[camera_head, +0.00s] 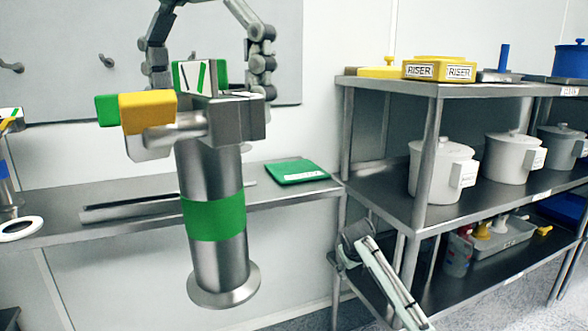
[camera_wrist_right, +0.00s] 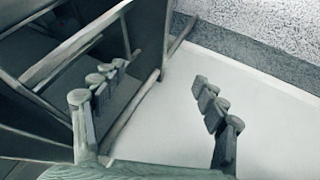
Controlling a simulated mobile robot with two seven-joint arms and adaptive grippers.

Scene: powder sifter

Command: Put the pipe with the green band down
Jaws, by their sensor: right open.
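The pipe with the green band (camera_head: 216,262) is a metal tube in the head view, with a flange at its lower end and a block with yellow and green parts at its top. It is upright, in front of the back table and clear of it. My left gripper (camera_head: 208,62) comes down from above, its jointed fingers on either side of the block; their contact is partly hidden.
The back table (camera_head: 130,190) carries a green flat piece (camera_head: 296,171), a metal bar and a white ring (camera_head: 20,229). A pipe with a blue band is cut off at the left edge.

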